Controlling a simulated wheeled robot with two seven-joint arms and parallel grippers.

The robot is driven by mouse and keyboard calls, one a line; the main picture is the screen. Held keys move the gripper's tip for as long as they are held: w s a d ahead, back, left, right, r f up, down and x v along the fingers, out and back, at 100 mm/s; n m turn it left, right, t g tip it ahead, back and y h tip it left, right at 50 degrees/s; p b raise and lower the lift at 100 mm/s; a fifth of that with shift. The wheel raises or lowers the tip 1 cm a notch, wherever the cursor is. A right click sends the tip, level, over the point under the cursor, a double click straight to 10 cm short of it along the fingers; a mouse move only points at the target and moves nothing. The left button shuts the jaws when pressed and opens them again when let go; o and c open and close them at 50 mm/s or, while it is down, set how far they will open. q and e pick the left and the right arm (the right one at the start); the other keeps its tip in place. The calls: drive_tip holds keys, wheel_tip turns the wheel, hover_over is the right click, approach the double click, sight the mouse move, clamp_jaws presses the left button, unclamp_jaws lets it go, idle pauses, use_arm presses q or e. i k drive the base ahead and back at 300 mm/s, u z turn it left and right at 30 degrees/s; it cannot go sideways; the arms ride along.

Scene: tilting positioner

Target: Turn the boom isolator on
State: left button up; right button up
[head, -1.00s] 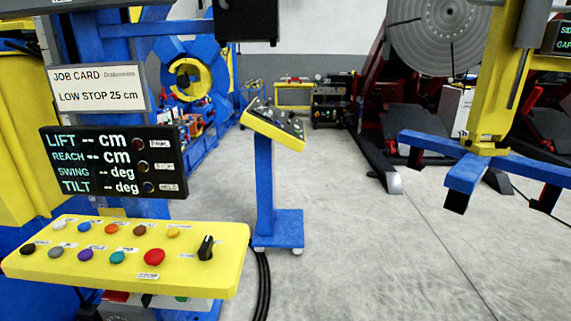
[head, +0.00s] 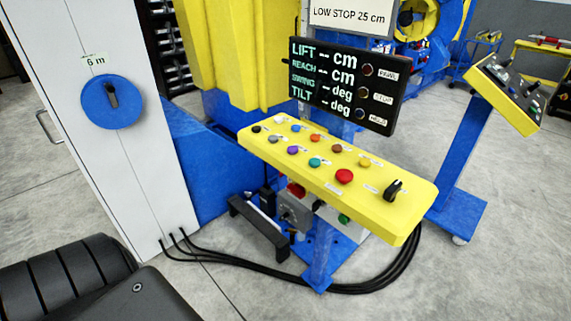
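Three rotary switches are in the head view, and I cannot read which one is the boom isolator. A grey box with a rotary handle (head: 295,212) sits low under the yellow button panel (head: 300,165), partly hidden by it. A black selector knob (head: 392,190) stands at the panel's right end. A blue round dial with a dark handle (head: 112,100) is on a white cabinet, its handle roughly upright. The display (head: 340,84) shows dashes for lift, reach, swing and tilt. Neither of my grippers is in view.
The white cabinet (head: 75,50) stands at the left, with black cables (head: 300,287) running from its foot across the floor. A blue-footed pedestal with a yellow console (head: 505,92) stands at the right. Open concrete floor (head: 490,285) lies in front and to the right.

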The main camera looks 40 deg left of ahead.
sight(296, 189)
drive_tip(key=u, duration=0.6)
drive_tip(key=k, duration=0.65)
drive_tip(key=z, duration=0.7)
drive_tip(key=i, duration=1.15)
drive_tip(key=u, duration=0.4)
